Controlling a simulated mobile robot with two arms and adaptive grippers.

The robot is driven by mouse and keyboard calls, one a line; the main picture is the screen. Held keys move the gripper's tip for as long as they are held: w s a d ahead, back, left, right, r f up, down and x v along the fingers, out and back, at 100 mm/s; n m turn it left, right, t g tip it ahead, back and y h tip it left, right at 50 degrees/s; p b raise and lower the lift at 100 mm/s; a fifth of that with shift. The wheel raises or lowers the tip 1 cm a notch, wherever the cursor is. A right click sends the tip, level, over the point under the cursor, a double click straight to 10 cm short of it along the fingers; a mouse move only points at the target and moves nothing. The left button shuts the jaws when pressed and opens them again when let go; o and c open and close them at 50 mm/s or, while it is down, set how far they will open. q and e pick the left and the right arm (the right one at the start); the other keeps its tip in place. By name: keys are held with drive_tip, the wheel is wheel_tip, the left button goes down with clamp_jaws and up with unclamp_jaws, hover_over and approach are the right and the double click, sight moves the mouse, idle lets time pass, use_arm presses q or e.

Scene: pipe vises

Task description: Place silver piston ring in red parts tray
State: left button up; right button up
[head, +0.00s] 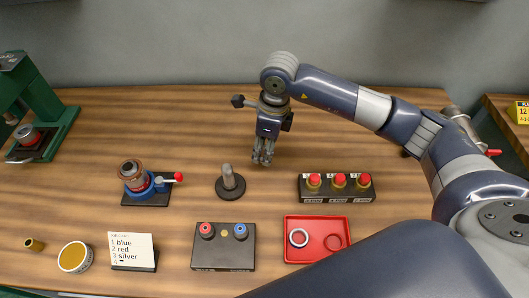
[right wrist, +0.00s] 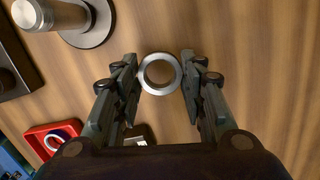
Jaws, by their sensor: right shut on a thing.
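My right gripper (head: 263,158) is high over the back middle of the wooden table, pointing down. In the right wrist view its fingers (right wrist: 160,85) are closed on the silver piston ring (right wrist: 160,73), which sits between the fingertips with its hole facing the camera. The ring cannot be made out in the head view. The tray also shows in the right wrist view (right wrist: 34,132). My left gripper is not in view.
Further left are a vise (head: 148,190), a card (head: 133,250), a tin (head: 75,257) and a green press (head: 45,110).

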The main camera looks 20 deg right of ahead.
wheel_tip(320, 180, down, 3)
drive_tip(key=shift+s+p, duration=0.1)
drive_tip(key=shift+p, duration=0.55)
drive_tip(key=shift+f, duration=0.35)
drive_tip(key=o, duration=0.6)
drive_tip(key=shift+f+b, duration=0.1)
drive_tip(key=shift+b, duration=0.2)
drive_tip(key=o, duration=0.4)
drive_tip(key=shift+o, duration=0.2)
